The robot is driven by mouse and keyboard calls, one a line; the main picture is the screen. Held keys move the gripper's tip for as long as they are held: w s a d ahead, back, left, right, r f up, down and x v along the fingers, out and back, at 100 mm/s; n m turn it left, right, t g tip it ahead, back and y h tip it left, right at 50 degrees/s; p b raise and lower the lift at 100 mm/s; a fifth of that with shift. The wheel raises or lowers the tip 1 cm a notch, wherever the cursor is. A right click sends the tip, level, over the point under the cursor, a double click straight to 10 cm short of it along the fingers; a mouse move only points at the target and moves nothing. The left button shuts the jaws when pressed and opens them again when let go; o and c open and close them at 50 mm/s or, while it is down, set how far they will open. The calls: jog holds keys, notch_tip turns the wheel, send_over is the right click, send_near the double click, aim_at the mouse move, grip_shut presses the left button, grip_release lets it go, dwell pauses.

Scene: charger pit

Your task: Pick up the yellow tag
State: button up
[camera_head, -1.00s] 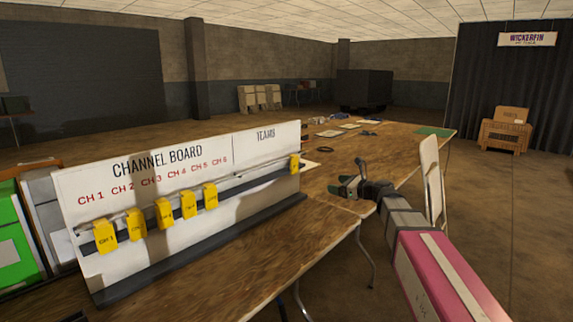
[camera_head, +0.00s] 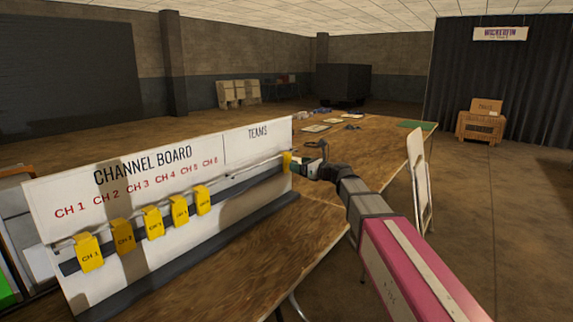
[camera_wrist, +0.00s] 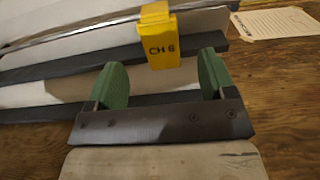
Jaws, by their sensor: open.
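A yellow tag (camera_wrist: 161,52) marked CH 6 hangs on the board's rail in the wrist view, just beyond and between my fingertips. In the head view this tag (camera_head: 287,162) hangs at the right end of the channel board (camera_head: 240,150), under TEAMS, partly hidden by my gripper. My gripper (camera_wrist: 165,75) is open, with two green fingers spread apart and nothing held. In the head view my gripper (camera_head: 300,167) is at the board's right end. Several other yellow tags (camera_head: 155,223) hang along the left part of the rail.
The wooden table (camera_head: 300,228) carries the board; its surface in front is bare. Papers (camera_head: 318,128) lie farther back on the table, and one paper (camera_wrist: 275,23) is near the board's end. A white folding chair (camera_head: 419,180) stands to the right of my arm.

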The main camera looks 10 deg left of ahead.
aim_at(288, 161)
jog(key=x, duration=0.5)
jog(key=shift+w, duration=0.1)
jog(key=c, duration=1)
